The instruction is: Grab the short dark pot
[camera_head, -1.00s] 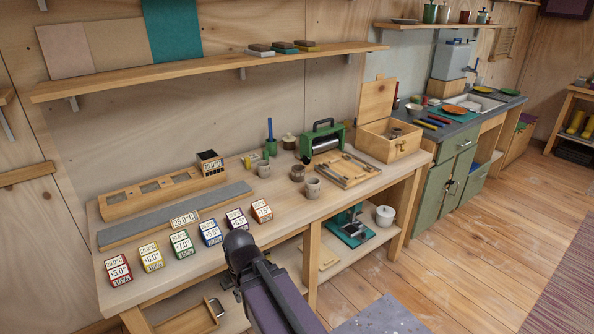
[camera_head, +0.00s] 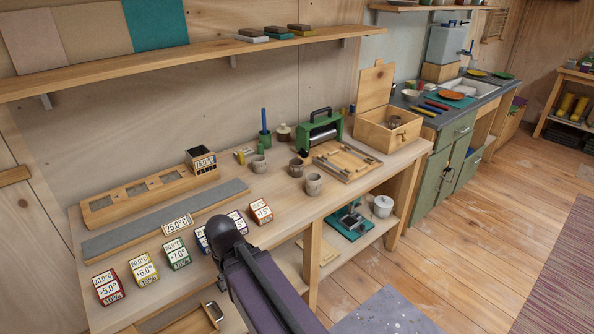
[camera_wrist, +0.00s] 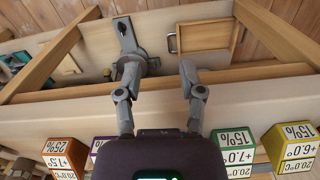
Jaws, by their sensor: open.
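The short dark pot (camera_head: 296,168) looks brownish and stands upright on the workbench, between a small grey pot (camera_head: 259,163) and a larger light grey pot (camera_head: 314,184). My gripper (camera_wrist: 159,70) is open and empty in the wrist view, its two fingers spread over the bench's front edge and the lower shelf. It is away from the pot, on the near side of the bench. In the head view my own arm mostly hides the gripper. In the wrist view small pots show only partly at the lower left edge, and I cannot tell which is the dark one.
Several labelled coloured blocks, such as the red one (camera_head: 108,287), line the bench front. A wooden tool board (camera_head: 346,161), green roller machine (camera_head: 320,131) and open wooden box (camera_head: 389,134) stand right and behind. A wall shelf (camera_head: 190,61) overhangs the back.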

